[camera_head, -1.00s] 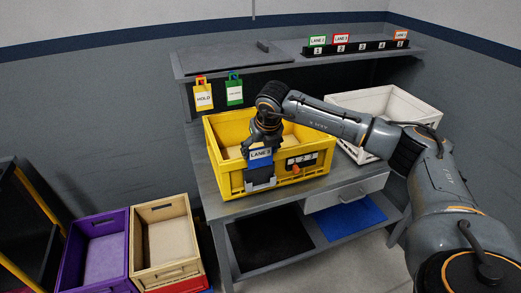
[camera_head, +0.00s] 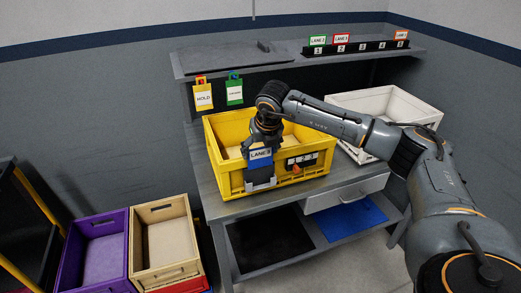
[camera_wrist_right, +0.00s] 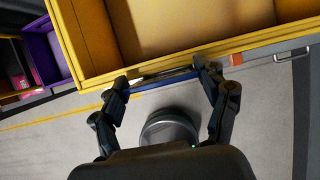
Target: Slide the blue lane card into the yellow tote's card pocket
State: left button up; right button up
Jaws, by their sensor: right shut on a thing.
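The yellow tote (camera_head: 226,181) stands on the workbench, and its near rim also shows in the wrist view (camera_wrist_right: 185,57). The blue lane card (camera_head: 260,160), with a white "LANE" label, is upright against the tote's front wall. My right gripper (camera_head: 263,141) is shut on the card's upper part from above. In the wrist view the fingers (camera_wrist_right: 165,80) hold the card, seen nearly edge-on, beside the rim. The dark card pocket (camera_head: 260,181) is on the front wall at the card's lower end. I cannot tell how deep the card sits in it. My left gripper is out of view.
A white tote (camera_head: 414,105) stands on the bench to the right. Purple (camera_head: 66,266) and tan (camera_head: 138,252) crates are at lower left. A rack (camera_head: 360,49) with several lane cards is on the back shelf. Green and yellow tags hang below the shelf.

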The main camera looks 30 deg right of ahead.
aim_at(261, 148)
jog(key=shift+f+b, duration=0.4)
jog(key=shift+f, duration=0.2)
jog(key=shift+r, duration=0.1)
jog(key=o, duration=1.1)
jog(key=shift+r, duration=0.1)
jog(key=shift+r+p, duration=2.25)
jog(key=shift+r, duration=1.7)
